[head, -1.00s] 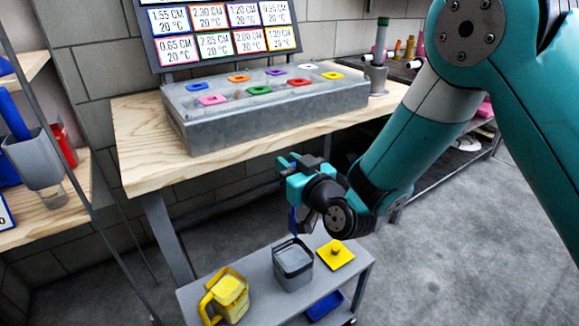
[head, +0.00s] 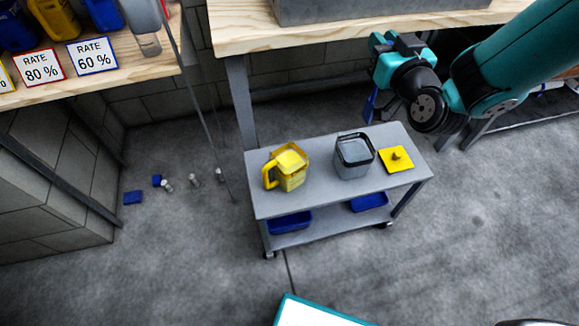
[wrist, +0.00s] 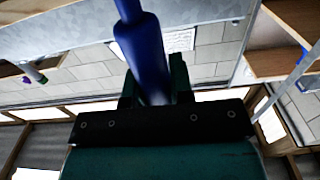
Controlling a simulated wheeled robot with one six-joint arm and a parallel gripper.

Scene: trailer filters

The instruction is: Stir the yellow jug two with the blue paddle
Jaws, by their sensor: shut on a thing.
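The yellow jug (head: 288,168) stands upright on the left part of the grey cart (head: 324,187), its handle to the left and pale yellow contents at its top. My gripper (head: 374,88) is up and to the right of the jug, above the cart's back edge. It is shut on the blue paddle (head: 371,106), whose lower part hangs down in the head view. In the wrist view the paddle's blue handle (wrist: 146,55) sits between the fingers. The paddle is apart from the jug.
A dark grey container (head: 354,158) with grey contents stands beside the jug. A yellow lid (head: 397,158) with a knob lies to its right. Blue trays (head: 290,222) sit on the lower shelf. The wooden bench (head: 235,33) is behind. Small items lie on the floor at left.

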